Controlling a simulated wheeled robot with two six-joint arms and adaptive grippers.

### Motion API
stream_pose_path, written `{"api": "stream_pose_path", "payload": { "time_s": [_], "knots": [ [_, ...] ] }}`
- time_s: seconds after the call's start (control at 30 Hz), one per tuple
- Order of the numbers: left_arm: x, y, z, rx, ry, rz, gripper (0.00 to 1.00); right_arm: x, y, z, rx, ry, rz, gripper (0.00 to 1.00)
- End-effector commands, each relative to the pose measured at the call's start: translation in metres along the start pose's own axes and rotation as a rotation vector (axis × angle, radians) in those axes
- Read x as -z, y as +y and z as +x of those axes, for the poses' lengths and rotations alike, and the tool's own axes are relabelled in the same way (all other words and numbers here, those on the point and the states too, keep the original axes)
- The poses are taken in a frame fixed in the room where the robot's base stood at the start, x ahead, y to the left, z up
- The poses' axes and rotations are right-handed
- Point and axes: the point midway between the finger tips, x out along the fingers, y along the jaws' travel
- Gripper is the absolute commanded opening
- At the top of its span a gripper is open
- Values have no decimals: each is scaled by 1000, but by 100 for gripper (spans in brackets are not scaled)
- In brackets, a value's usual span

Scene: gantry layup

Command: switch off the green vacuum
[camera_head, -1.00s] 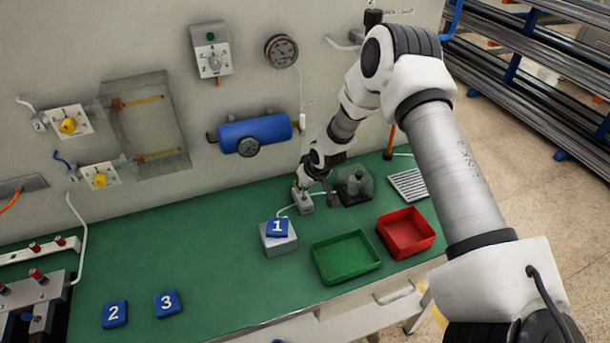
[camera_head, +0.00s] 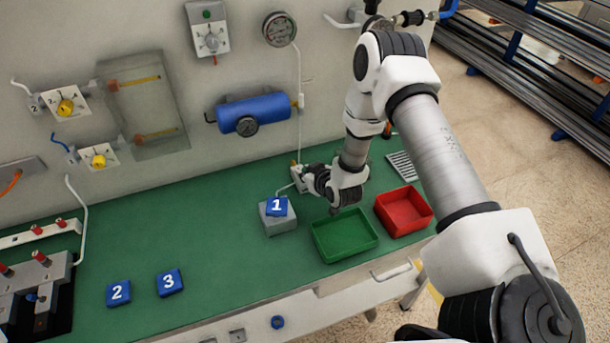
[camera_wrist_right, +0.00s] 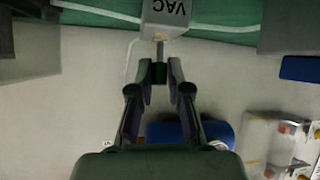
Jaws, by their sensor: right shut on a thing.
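A small light-grey box marked VAC (camera_wrist_right: 166,18) shows at the top of the right wrist view, with a short metal stem (camera_wrist_right: 160,48) sticking out of it. In the head view the box (camera_head: 297,176) stands on the green bench top near the wall, partly covered by my right gripper (camera_head: 305,180). In the right wrist view the fingers of my right gripper (camera_wrist_right: 160,72) are around the end of the stem and shut on it. My wrist lies low, to the right of the box. My left gripper is not in view.
A grey block with blue tile 1 (camera_head: 277,206), a green tray (camera_head: 345,254) and a red tray (camera_head: 426,224) stand close by. Tiles 2 (camera_head: 118,292) and 3 (camera_head: 170,282) lie at the left. A blue tank (camera_head: 254,113) and a gauge (camera_head: 279,30) are on the wall.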

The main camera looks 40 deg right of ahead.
Motion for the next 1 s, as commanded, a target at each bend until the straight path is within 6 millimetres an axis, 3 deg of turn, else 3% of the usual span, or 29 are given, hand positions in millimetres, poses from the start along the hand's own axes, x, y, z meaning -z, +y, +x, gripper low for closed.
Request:
{"api": "stream_pose_path", "payload": {
  "time_s": [0.53,0.57,0.6,0.63,1.0],
  "knots": [
    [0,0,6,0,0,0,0,-5,-1,-2,-5,23,-3,0],
    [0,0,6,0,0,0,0,-5,-1,-2,-5,23,-3,20],
    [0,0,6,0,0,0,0,-5,-1,-2,-4,22,-3,34],
    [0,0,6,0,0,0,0,-5,-1,-2,-5,23,-3,41],
    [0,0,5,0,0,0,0,-3,0,-7,-6,28,-1,41]
  ]
}}
